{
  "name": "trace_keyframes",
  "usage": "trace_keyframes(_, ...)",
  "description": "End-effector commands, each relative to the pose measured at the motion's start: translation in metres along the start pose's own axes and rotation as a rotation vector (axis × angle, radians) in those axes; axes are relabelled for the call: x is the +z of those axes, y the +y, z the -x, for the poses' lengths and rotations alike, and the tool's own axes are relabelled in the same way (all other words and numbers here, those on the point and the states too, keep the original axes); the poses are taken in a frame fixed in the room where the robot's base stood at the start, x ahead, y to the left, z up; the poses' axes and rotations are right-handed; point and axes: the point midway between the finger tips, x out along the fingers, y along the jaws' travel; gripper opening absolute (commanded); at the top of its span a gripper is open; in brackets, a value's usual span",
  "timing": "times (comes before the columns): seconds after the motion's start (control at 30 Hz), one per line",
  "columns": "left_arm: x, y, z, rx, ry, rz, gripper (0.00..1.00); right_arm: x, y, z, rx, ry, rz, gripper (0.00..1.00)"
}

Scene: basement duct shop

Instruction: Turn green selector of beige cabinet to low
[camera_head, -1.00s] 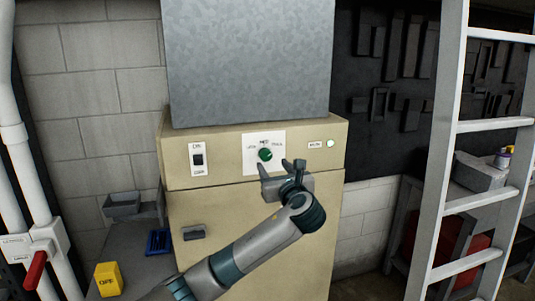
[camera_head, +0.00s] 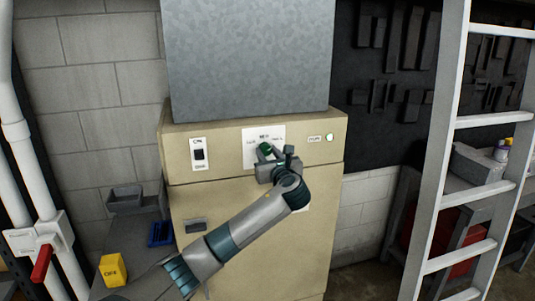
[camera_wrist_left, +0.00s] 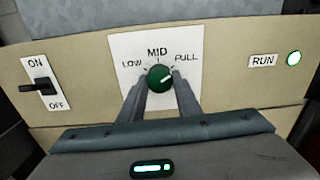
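The beige cabinet (camera_head: 235,205) stands in the middle of the head view. Its green selector (camera_wrist_left: 160,78) sits on a white plate marked LOW, MID and a third word that reads like PULL or FULL. The selector's light mark appears to point up and right, toward that third word. In the head view the selector (camera_head: 265,148) is partly hidden by my left gripper (camera_head: 276,155). In the left wrist view my left gripper's fingers (camera_wrist_left: 161,84) are apart, one on each side of the selector. I cannot tell whether they touch it. My right gripper is not in view.
An ON/OFF switch (camera_wrist_left: 42,88) is left of the plate, and a lit RUN lamp (camera_wrist_left: 293,58) is right of it. A ladder (camera_head: 455,150) stands at the right. A red-handled valve (camera_head: 41,262) and a yellow block (camera_head: 112,270) are at lower left.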

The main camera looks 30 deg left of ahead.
Motion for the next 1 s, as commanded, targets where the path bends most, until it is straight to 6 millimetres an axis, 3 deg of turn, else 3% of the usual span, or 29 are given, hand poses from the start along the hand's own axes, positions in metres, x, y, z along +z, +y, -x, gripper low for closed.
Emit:
trace_keyframes(0.07,0.000,0.000,0.000,0.001,0.000,0.000,0.08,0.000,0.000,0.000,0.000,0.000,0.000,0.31)
trace_keyframes(0.57,-0.002,0.000,0.001,0.000,0.000,0.073,0.08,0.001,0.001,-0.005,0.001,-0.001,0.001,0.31)
trace_keyframes(1.0,-0.004,-0.001,0.001,-0.001,-0.005,0.395,0.08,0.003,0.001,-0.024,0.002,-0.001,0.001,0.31)
